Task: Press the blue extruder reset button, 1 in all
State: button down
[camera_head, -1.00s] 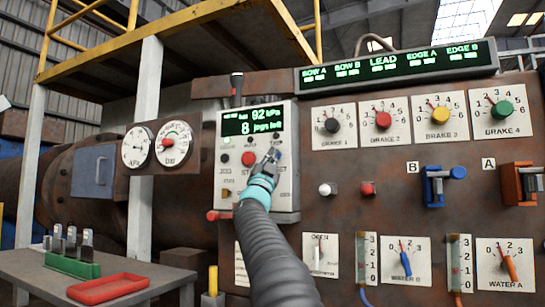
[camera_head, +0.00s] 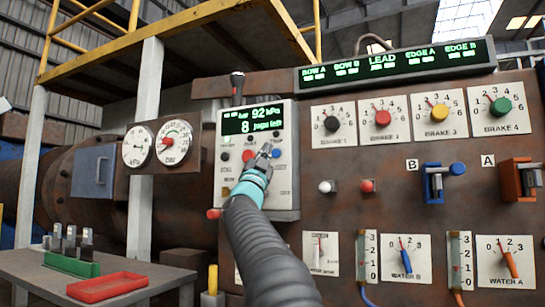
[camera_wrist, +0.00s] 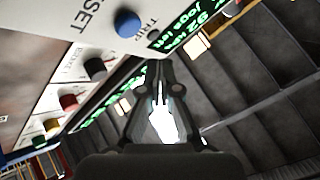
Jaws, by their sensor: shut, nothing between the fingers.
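The blue button (camera_head: 276,154) is on the right of the grey-white control box (camera_head: 284,190), below its green-lettered display. In the wrist view the blue button (camera_wrist: 127,23) shows whole, at the top, beside lettering ending in "SET". My gripper (camera_head: 265,150) is in front of the box, its tips just left of the blue button in the head view. In the wrist view my gripper (camera_wrist: 158,72) is shut and empty, its tips below the button in the picture. A gap shows between tips and button there; I cannot tell the depth exactly.
A red button (camera_head: 249,156) and a black button (camera_head: 225,156) sit left of the blue one. The display (camera_head: 252,121) reads "8 jogs left". Brake dials (camera_head: 383,119) and two small knobs (camera_head: 367,186) lie to the right. A table with a red tray (camera_head: 107,287) stands at lower left.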

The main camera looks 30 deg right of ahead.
jog(key=shift+s+a, duration=0.65)
jog(key=shift+a, duration=0.15)
